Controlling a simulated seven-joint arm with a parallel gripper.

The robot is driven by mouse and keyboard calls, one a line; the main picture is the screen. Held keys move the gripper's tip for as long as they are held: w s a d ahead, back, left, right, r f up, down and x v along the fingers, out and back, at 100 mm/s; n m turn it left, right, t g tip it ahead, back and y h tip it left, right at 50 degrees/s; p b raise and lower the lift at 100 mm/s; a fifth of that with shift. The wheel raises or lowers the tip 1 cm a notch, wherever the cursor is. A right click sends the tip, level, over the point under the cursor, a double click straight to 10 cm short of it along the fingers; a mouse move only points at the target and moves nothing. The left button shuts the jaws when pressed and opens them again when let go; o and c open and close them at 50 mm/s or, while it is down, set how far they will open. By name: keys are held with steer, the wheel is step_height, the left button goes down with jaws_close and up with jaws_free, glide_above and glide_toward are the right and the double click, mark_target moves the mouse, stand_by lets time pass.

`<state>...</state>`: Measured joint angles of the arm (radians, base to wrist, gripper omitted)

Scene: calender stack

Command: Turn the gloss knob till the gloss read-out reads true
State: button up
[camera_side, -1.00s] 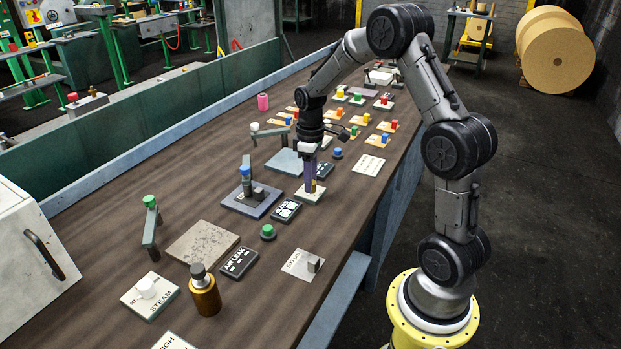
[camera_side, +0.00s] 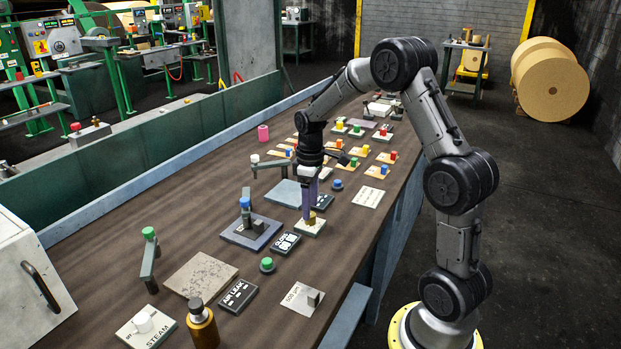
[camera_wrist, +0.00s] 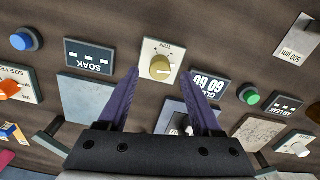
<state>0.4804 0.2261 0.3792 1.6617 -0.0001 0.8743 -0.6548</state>
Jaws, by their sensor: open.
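The gloss knob (camera_wrist: 160,67) is round and brass-yellow with a pointer mark, on a cream plate (camera_wrist: 149,47). My gripper (camera_wrist: 158,75) is open, its two purple fingers on either side of the knob in the wrist view, with dark gaps to both sides. In the side view, my gripper (camera_side: 309,213) points straight down at the knob's plate (camera_side: 309,229). How far the fingertips reach down around the knob is unclear. The gloss read-out (camera_wrist: 210,84) is a dark panel with pale digits, upside down in the wrist view; I cannot read them surely. It also shows in the side view (camera_side: 286,243).
The soak panel (camera_wrist: 89,57) lies on the other side of the knob. A grey-blue plate (camera_side: 285,193) and a purple-framed fixture with a blue-topped post (camera_side: 245,214) are close by. A green button (camera_side: 267,265) and the air leak panel (camera_side: 238,295) lie nearer the camera.

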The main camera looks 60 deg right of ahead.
step_height(320, 180, up, 12)
steer(key=shift+f, duration=0.2)
steer(key=s+a+r+n+t, duration=0.1)
steer(key=s+a+r+t, duration=0.1)
steer(key=s+a+r, duration=0.4)
steer(key=s+a+r+n+t, duration=0.1)
steer(key=s+a+r+t, duration=0.2)
steer(key=a, duration=0.5)
steer(key=s+a+f+m, duration=0.4)
steer(key=s+a+f, duration=0.1)
steer(key=s, duration=0.6)
steer(key=shift+f+t, duration=0.3)
steer(key=shift+f, duration=0.5)
stand_by(1.6)
